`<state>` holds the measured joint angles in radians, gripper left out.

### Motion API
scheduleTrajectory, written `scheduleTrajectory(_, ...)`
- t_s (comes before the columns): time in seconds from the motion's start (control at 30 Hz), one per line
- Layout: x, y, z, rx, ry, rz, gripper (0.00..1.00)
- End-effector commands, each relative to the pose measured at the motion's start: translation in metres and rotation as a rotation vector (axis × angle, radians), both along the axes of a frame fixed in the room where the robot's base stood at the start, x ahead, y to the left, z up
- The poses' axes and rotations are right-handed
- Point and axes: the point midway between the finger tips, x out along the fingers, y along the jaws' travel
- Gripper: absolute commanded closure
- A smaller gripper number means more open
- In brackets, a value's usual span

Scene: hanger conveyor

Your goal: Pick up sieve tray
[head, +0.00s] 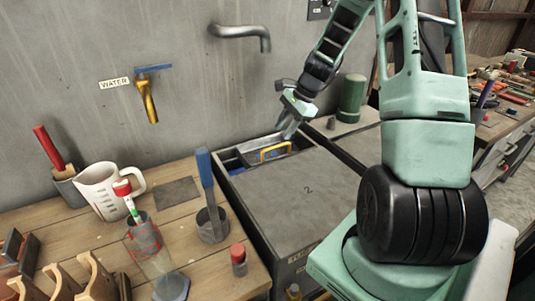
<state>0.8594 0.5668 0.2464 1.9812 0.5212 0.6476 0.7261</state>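The sieve tray cannot be made out for certain. A yellow handle (275,151) on a grey piece shows in the open back strip of a dark box; most of what it belongs to is hidden by the box's grey lid (300,195), marked "2". My gripper (289,134) is above the back of this strip, just above and right of the yellow handle, with its fingers pointing down. It looks apart from the handle. The fingers are small and overlap, so their opening is unclear.
A wooden bench on the left holds a white measuring jug (100,190), a blue-handled tool (205,180) in a holder, a clear jar (148,248) and wooden racks. A green cylinder (351,98) stands right of my gripper. A tap (242,33) juts from the wall above.

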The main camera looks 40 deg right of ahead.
Motion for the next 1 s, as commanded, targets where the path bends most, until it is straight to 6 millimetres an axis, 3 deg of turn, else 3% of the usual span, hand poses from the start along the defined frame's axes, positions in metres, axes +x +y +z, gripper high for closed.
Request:
scheduleTrajectory(0.1,0.004,0.006,-0.016,0.002,0.002,0.002,0.65)
scheduleTrajectory(0.37,0.009,0.012,-0.033,0.002,0.001,0.002,0.65)
scheduleTrajectory(0.63,0.016,0.024,-0.068,0.002,0.002,0.002,0.65)
scheduleTrajectory(0.97,0.019,0.025,-0.074,-0.001,-0.001,0.002,0.65)
scheduleTrajectory(1.0,0.019,0.026,-0.074,-0.001,-0.001,0.002,0.76)
